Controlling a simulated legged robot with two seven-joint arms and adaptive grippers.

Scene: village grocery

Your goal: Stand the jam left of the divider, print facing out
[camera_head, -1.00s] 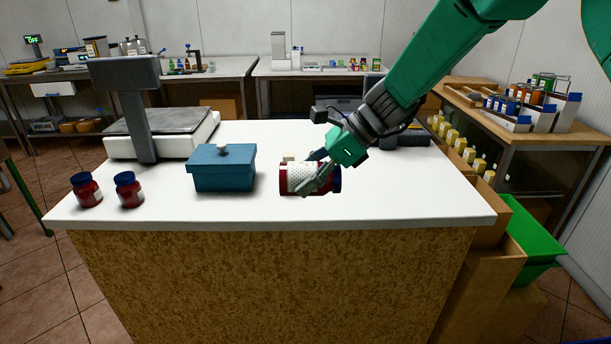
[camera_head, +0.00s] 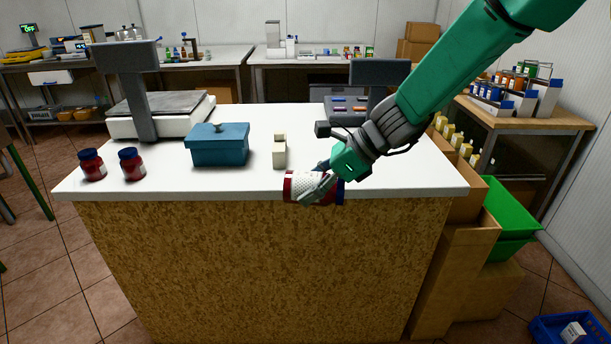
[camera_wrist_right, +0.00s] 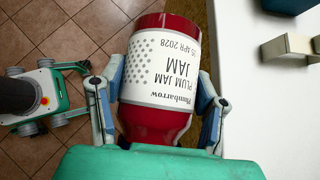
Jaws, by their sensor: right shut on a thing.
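My right gripper (camera_head: 318,190) is shut on a jam jar (camera_head: 298,187) with a red body and a white dotted label. The jar lies on its side, at the counter's front edge in the head view. In the right wrist view the jar (camera_wrist_right: 160,75) sits between both fingers, its label reading "PLUM JAM" upside down, with floor beside it. A small cream block (camera_head: 280,152), possibly the divider, stands on the counter behind the jar; a cream piece (camera_wrist_right: 287,47) also shows in the right wrist view. My left gripper is not in view.
The white counter (camera_head: 240,182) carries two dark red jars with blue lids (camera_head: 93,165) (camera_head: 132,164), a blue lidded box (camera_head: 218,147) and a scale (camera_head: 165,110). A dark register-like device (camera_head: 375,75) stands at the back right. Bare counter lies between the jars and the box.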

